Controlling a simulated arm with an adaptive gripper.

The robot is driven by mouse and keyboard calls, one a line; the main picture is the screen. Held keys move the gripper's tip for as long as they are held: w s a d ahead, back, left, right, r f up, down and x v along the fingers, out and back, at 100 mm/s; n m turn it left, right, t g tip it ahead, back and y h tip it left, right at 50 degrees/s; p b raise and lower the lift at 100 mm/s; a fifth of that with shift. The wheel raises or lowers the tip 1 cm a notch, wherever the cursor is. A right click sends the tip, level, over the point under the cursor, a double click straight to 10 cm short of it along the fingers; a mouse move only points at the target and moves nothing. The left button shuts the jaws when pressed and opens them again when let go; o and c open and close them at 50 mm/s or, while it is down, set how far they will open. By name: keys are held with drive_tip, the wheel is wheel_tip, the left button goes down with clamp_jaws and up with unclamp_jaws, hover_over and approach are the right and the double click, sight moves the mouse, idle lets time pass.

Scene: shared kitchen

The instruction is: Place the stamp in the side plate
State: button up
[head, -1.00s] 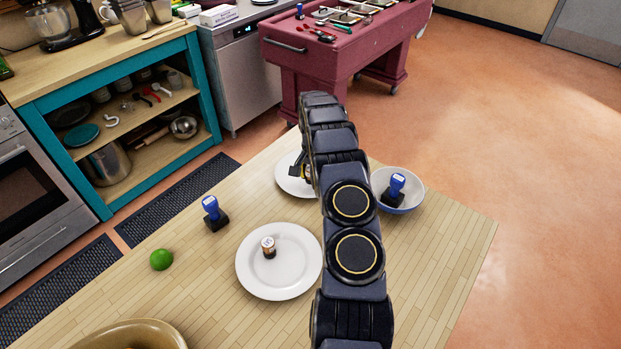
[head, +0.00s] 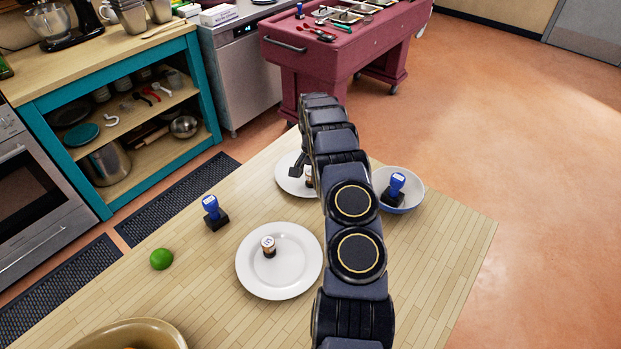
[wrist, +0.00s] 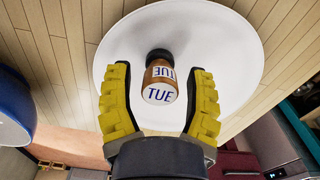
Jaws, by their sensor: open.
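My gripper (wrist: 159,72) is open, its two yellow-padded fingers on either side of a small brown item (wrist: 161,72) with a white face reading TUE and a dark base. This item stands on the white side plate (wrist: 228,50), with visible gaps to both fingers. In the head view, my gripper (head: 301,172) is over the side plate (head: 287,184), partly hidden by my arm. A blue stamp with a black base (head: 213,213) stands on the table at left. Another blue stamp (head: 396,188) is in the bowl (head: 407,206).
A larger white plate (head: 283,284) with a similar brown, white-topped item (head: 268,246) is nearer. A green lime (head: 161,259) and a tan bowl (head: 95,339) are at left. The table's right part is clear.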

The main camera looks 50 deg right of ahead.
sight(309, 173)
wheel_tip(309, 173, up, 11)
drive_tip(key=shift+f, duration=0.1)
drive_tip(key=shift+r, duration=0.25)
drive_tip(key=s+a+r+n, duration=0.1)
drive_tip(key=a+r+n, duration=0.1)
drive_tip(key=a+r, duration=0.45)
drive_tip(key=s+a+r+n, duration=0.1)
drive_tip(key=a+r+n, duration=0.25)
drive_tip(key=a, duration=0.65)
drive_tip(key=s+a+r+n, duration=0.1)
drive_tip(key=a+r+n, duration=0.1)
drive_tip(key=a+r, duration=0.45)
drive_tip(key=s+a+n+g, duration=0.1)
drive_tip(key=s+a+n, duration=0.7)
drive_tip(key=s+a, duration=1)
drive_tip(key=s, duration=0.4)
drive_tip(key=shift+s+r+n+g, duration=0.15)
drive_tip(key=shift+r+n+g, duration=0.1)
drive_tip(key=shift+n+g, duration=0.1)
